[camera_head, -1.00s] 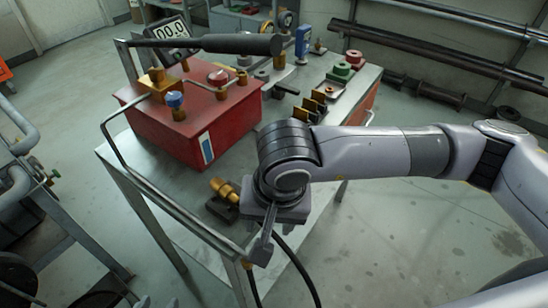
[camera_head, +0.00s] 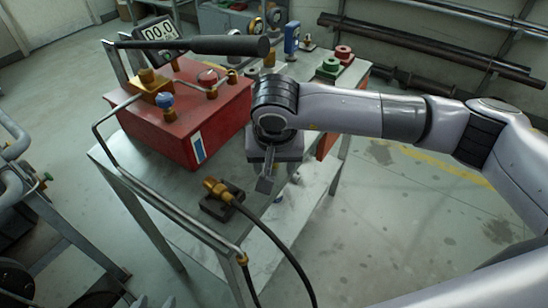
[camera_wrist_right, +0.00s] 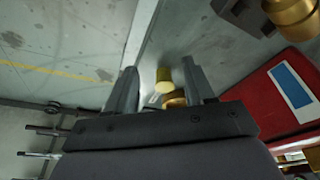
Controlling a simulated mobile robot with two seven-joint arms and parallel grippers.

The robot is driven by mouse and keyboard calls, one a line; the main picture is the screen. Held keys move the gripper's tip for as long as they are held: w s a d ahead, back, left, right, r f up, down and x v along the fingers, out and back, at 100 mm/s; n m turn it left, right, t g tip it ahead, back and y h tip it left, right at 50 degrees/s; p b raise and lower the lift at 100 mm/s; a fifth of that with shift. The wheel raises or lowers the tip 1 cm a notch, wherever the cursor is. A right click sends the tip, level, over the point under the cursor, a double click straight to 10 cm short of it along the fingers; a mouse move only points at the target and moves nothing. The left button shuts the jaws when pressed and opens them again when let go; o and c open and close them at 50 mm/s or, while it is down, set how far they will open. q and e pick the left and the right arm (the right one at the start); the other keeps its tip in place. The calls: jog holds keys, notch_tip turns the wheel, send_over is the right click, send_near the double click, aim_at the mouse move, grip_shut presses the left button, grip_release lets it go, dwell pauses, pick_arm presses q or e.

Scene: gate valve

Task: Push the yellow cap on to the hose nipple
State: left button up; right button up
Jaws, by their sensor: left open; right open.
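The brass hose nipple (camera_head: 217,188) sits on a dark block with a black hose, near the front of the steel table. It also shows at the upper right of the right wrist view (camera_wrist_right: 294,14). My right gripper (camera_head: 265,186) points down over the table, to the right of the nipple and apart from it. In the right wrist view its open fingers (camera_wrist_right: 159,70) stand on either side of a small yellow piece, seemingly the yellow cap (camera_wrist_right: 163,79). I cannot tell whether they touch it. The cap is hidden in the head view. My left gripper is not in view.
A red pump box (camera_head: 190,115) with brass fittings, a long black handle (camera_head: 200,45) and a gauge stands at the left of the table (camera_head: 225,232). A bent metal rail runs along its left edge. Green and red parts (camera_head: 330,66) lie at the back.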

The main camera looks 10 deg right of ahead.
jog(key=w, duration=0.3)
jog(key=shift+w+d, duration=0.2)
jog(key=shift+d, duration=0.1)
jog(key=shift+w+f, duration=0.15)
jog(key=shift+f, duration=0.4)
jog(key=shift+c, duration=0.4)
grip_shut()
